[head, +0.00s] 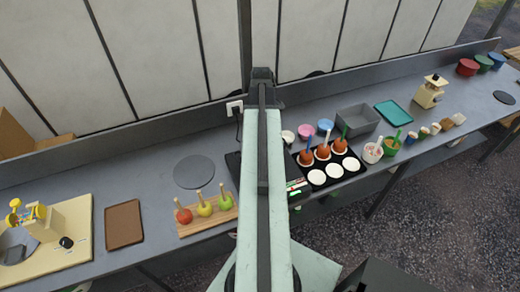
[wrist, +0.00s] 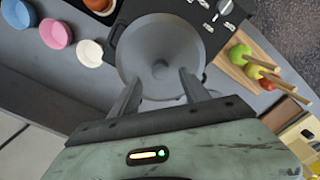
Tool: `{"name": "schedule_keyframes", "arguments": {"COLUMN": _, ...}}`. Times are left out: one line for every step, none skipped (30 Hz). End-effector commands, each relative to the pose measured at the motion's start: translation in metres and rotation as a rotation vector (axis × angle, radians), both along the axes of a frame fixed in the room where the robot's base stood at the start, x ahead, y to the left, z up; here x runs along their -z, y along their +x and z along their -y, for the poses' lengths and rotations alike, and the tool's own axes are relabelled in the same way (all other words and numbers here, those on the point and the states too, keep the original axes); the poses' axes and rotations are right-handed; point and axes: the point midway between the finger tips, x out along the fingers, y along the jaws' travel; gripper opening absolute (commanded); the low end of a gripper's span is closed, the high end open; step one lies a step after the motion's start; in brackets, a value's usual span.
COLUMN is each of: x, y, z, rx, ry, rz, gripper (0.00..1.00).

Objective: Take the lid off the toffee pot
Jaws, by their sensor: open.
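In the wrist view, the toffee pot's round grey lid (wrist: 150,35) fills the upper middle, with a small round knob (wrist: 160,69) at its centre. The lid lies on the pot, whose body is hidden beneath it. My gripper (wrist: 160,76) is open, with one finger on each side of the knob and a gap on both sides. I cannot tell how far the fingertips are above the lid. In the head view, my arm hides the pot and the gripper.
The pot stands on a black hob (head: 234,162). A wooden board (head: 207,223) with apples on sticks is left of it. A black tray (head: 325,183) with toffee apples and white discs is right. Small bowls (head: 306,130) stand behind. A grey round mat (head: 194,171) is clear.

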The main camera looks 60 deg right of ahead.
Motion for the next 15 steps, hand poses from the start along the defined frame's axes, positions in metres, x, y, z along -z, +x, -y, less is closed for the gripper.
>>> {"name": "schedule_keyframes", "arguments": {"x": 0.017, "y": -0.001, "z": -0.001, "rx": 0.0, "ry": 0.0, "rz": 0.0, "gripper": 0.54}}
{"name": "schedule_keyframes", "arguments": {"x": 0.023, "y": -0.002, "z": -0.001, "rx": 0.0, "ry": 0.0, "rz": 0.0, "gripper": 0.54}}
{"name": "schedule_keyframes", "arguments": {"x": 0.03, "y": -0.003, "z": -0.002, "rx": 0.0, "ry": 0.0, "rz": 0.0, "gripper": 0.54}}
{"name": "schedule_keyframes", "arguments": {"x": 0.035, "y": -0.002, "z": -0.001, "rx": 0.0, "ry": 0.0, "rz": 0.0, "gripper": 0.54}}
{"name": "schedule_keyframes", "arguments": {"x": 0.039, "y": -0.002, "z": -0.001, "rx": 0.0, "ry": 0.0, "rz": 0.0, "gripper": 0.54}}
{"name": "schedule_keyframes", "arguments": {"x": 0.042, "y": -0.002, "z": -0.001, "rx": 0.0, "ry": 0.0, "rz": 0.0, "gripper": 0.54}}
{"name": "schedule_keyframes", "arguments": {"x": 0.042, "y": -0.002, "z": -0.001, "rx": 0.0, "ry": 0.0, "rz": 0.0, "gripper": 0.54}}
{"name": "schedule_keyframes", "arguments": {"x": 0.042, "y": -0.002, "z": -0.001, "rx": 0.0, "ry": 0.0, "rz": 0.0, "gripper": 0.54}}
{"name": "schedule_keyframes", "arguments": {"x": 0.041, "y": -0.002, "z": -0.001, "rx": 0.0, "ry": 0.0, "rz": 0.0, "gripper": 0.54}}
{"name": "schedule_keyframes", "arguments": {"x": 0.04, "y": -0.002, "z": -0.001, "rx": 0.0, "ry": 0.0, "rz": 0.0, "gripper": 0.54}}
{"name": "schedule_keyframes", "arguments": {"x": 0.039, "y": -0.002, "z": -0.001, "rx": 0.0, "ry": 0.0, "rz": 0.0, "gripper": 0.54}}
{"name": "schedule_keyframes", "arguments": {"x": 0.039, "y": -0.002, "z": -0.001, "rx": 0.0, "ry": 0.0, "rz": 0.0, "gripper": 0.54}}
{"name": "schedule_keyframes", "arguments": {"x": 0.038, "y": -0.002, "z": -0.001, "rx": -0.001, "ry": 0.0, "rz": 0.0, "gripper": 0.54}}
{"name": "schedule_keyframes", "arguments": {"x": 0.038, "y": -0.002, "z": -0.001, "rx": -0.001, "ry": 0.0, "rz": 0.0, "gripper": 0.51}}
{"name": "schedule_keyframes", "arguments": {"x": 0.038, "y": -0.002, "z": -0.001, "rx": -0.001, "ry": 0.0, "rz": 0.0, "gripper": 0.4}}
